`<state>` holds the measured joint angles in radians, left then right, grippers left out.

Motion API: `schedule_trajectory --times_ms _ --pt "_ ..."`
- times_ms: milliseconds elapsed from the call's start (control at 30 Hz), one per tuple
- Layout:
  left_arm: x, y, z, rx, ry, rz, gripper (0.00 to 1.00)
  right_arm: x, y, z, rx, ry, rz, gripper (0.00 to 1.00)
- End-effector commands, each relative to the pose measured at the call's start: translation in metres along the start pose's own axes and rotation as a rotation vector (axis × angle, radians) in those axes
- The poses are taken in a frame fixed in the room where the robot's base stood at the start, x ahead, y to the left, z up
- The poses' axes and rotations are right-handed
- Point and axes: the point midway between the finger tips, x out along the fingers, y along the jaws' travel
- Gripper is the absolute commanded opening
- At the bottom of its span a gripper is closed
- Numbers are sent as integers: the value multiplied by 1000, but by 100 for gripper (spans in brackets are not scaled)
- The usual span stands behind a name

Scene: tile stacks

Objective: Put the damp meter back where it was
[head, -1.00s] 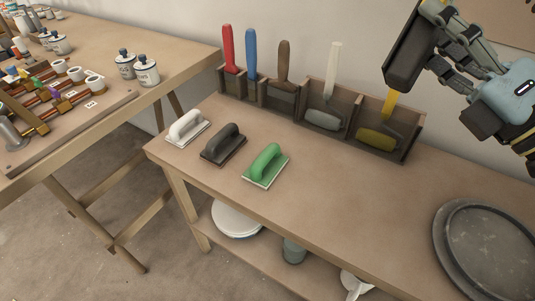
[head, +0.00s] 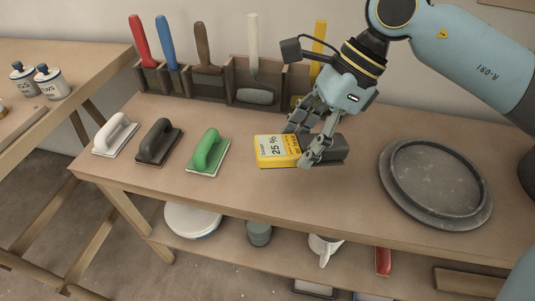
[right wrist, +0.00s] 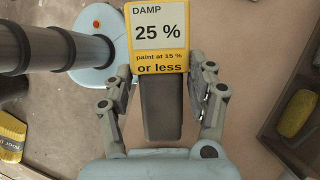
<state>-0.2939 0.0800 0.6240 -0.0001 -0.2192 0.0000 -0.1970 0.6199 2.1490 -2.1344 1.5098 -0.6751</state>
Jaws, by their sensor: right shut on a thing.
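The damp meter (head: 270,152) is a yellow block with a white display reading 25 % and a dark grey handle. My right gripper (head: 312,146) is shut on it by the dark handle. The meter is at the middle of the workbench (head: 290,205), lying roughly flat with its display facing up; I cannot tell whether it touches the top. In the right wrist view the meter's face (right wrist: 158,35) reads "DAMP 25 %, paint at 15 % or less", with the fingers (right wrist: 163,105) on both sides of the handle. My left gripper is not in view.
White (head: 116,134), dark grey (head: 158,142) and green (head: 209,152) floats stand left of the meter. A wooden rack (head: 226,90) of upright handled tools runs along the wall behind. A round grey tray (head: 392,195) lies to the right. Bench surface in front of the meter is clear.

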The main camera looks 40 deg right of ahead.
Motion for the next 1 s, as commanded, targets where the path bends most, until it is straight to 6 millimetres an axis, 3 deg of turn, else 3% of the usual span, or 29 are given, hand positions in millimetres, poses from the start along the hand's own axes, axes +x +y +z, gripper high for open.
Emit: schedule_trajectory --times_ms 33,100,267,367,733,1000 --pt "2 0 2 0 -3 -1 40 0 -4 -19 -23 40 -22 27" --pt "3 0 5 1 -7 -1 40 -3 -9 -34 -48 71 -48 27" --pt "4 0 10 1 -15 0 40 -3 -18 -47 -62 90 -75 27" --pt "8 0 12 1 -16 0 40 7 -26 -41 -60 85 -80 27" --pt "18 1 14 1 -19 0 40 76 -80 -3 -60 84 -73 27" --pt "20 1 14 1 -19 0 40 96 -94 3 -61 90 -73 27"
